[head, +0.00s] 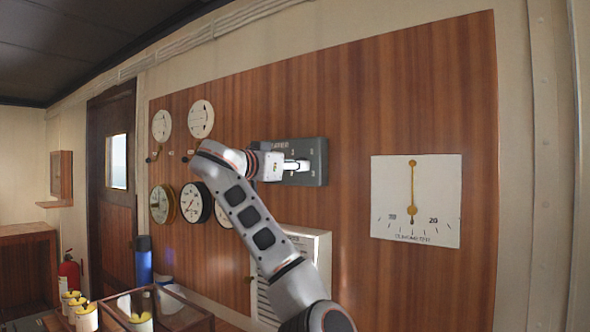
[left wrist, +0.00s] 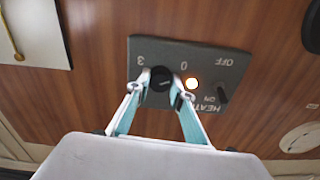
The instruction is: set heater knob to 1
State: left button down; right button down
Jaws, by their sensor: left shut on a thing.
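The heater panel (head: 318,150) is a dark grey box on the wooden wall. It also shows upside down in the left wrist view (left wrist: 205,57), with "HEAT", "ON", "OFF", "0" and "3" lettering. The black round heater knob (left wrist: 161,75) sits between the 0 and the 3. My left gripper (head: 299,165) reaches the panel, and its two fingers are shut on the knob, one at each side. The "1" mark is not visible and I cannot tell the knob's exact setting. My right gripper is not in view.
A lit lamp (left wrist: 191,84) and a black toggle switch (left wrist: 222,94) sit beside the knob on the panel. A white inclinometer (head: 440,200) hangs at the right. Round gauges (head: 195,203) are on the wall behind my left arm. A white louvred box (head: 318,245) is below the panel.

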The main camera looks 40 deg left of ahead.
pick_arm(q)
jog(key=shift+m+b, duration=2.95)
jog(key=shift+m, duration=4.45)
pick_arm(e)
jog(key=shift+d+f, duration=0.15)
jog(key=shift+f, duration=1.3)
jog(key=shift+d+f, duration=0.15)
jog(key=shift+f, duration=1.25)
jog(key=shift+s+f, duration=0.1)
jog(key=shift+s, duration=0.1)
pick_arm(q)
jog(key=c, duration=1.8)
grip_release()
jog(key=shift+w, duration=0.1)
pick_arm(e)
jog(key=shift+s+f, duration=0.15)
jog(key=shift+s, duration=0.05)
pick_arm(q)
jog(key=shift+o, duration=0.2)
